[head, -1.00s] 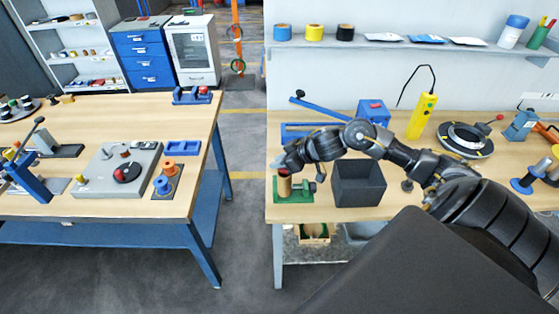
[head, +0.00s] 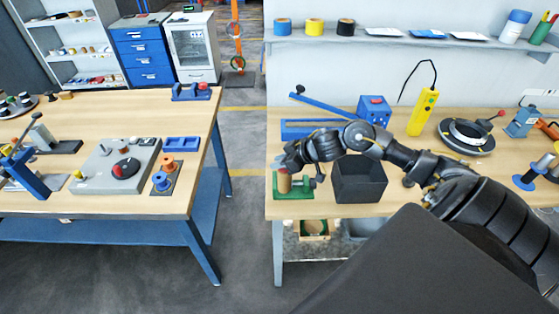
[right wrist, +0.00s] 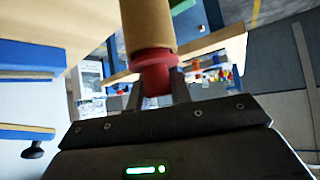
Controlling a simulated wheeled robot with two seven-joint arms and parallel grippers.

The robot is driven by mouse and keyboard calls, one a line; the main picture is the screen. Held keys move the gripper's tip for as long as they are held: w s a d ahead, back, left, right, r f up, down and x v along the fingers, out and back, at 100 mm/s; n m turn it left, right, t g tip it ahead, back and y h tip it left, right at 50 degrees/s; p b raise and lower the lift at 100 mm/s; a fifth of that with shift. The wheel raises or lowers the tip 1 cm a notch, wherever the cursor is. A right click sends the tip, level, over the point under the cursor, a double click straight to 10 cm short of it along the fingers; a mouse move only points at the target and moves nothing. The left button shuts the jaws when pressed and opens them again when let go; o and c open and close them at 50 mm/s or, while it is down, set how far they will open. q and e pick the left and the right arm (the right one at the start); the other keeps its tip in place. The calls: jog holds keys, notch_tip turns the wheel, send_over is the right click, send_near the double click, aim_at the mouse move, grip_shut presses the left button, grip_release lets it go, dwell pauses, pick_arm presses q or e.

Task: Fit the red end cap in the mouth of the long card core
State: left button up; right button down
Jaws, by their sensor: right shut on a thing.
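The card core (head: 284,184) is a short-looking brown tube standing upright in a green holder (head: 306,194) at the left end of the right-hand bench. My right gripper (head: 287,164) is over its top end. In the right wrist view the gripper (right wrist: 154,90) is shut on the red end cap (right wrist: 153,72). The cap's wide red rim lies in line with the core (right wrist: 147,25) and appears against its end. How deep the cap sits in the mouth is hidden. My left gripper does not show.
A black open bin (head: 360,182) stands right of the holder, under my right forearm. A blue tool (head: 330,108) lies behind it, with a blue box (head: 374,108) and a yellow pendant (head: 422,112). The left table (head: 90,205) stands across a floor gap.

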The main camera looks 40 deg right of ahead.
jog(key=shift+f, duration=0.3)
jog(key=c, duration=1.2)
grip_release()
jog(key=shift+b+v, duration=0.85)
jog(key=shift+v, duration=4.45)
jog(key=shift+s, duration=0.1)
jog(key=shift+f, duration=0.1)
